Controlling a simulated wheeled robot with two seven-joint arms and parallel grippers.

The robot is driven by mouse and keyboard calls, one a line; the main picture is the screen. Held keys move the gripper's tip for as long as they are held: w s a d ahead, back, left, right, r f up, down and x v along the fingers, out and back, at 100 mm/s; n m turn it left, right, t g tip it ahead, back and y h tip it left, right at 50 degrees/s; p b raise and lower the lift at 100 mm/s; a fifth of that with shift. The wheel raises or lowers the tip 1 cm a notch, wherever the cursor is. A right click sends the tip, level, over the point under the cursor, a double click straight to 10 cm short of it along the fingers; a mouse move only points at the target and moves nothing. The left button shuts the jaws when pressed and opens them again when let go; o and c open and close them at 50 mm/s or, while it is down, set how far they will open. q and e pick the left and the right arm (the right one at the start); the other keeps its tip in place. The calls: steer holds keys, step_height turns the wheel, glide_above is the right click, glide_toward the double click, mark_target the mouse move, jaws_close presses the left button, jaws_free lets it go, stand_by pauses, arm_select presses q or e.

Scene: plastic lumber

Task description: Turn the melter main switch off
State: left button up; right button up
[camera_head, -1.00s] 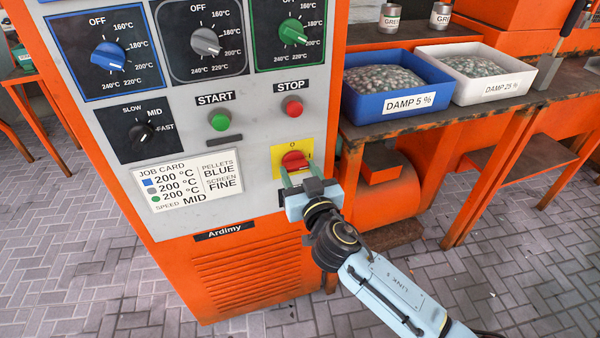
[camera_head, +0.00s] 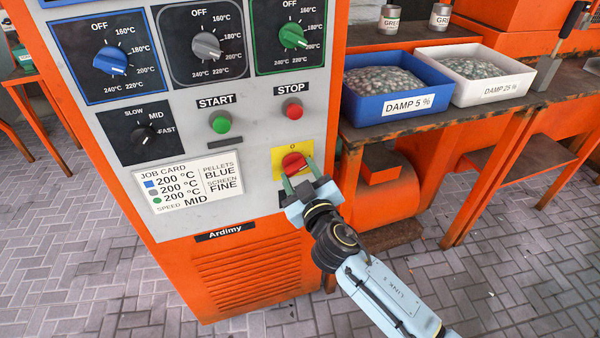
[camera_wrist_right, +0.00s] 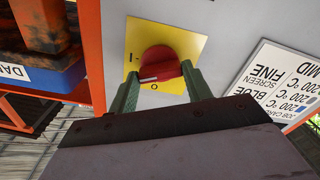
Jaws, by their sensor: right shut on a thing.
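The main switch is a red rotary knob (camera_head: 293,162) on a yellow plate at the lower right of the melter's grey panel. In the right wrist view the red knob (camera_wrist_right: 160,63) sits tilted between the green fingers, its white mark at its lower left, between the I and O labels of the yellow plate (camera_wrist_right: 190,45). My right gripper (camera_head: 299,177) is shut on the knob; it also shows in the right wrist view (camera_wrist_right: 160,80). The fingers partly cover the plate's lower part in the head view. My left gripper is not in view.
A green start button (camera_head: 220,123) and a red stop button (camera_head: 294,108) sit above the switch. Temperature dials and a job card (camera_head: 190,183) share the panel. A blue bin (camera_head: 398,104) and a white bin (camera_head: 490,91) stand on the bench at right.

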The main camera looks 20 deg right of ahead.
steer(key=shift+n, duration=1)
steer(key=shift+n+p, duration=0.3)
steer(key=shift+n, duration=0.1)
steer(key=n+p, duration=0.1)
steer(key=n, duration=0.4)
steer(key=shift+n, duration=0.3)
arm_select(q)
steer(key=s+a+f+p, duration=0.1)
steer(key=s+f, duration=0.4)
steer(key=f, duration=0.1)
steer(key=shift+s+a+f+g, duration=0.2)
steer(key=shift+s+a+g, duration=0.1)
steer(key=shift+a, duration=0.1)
arm_select(e)
steer(key=shift+n, duration=2.2)
steer(key=o, duration=1)
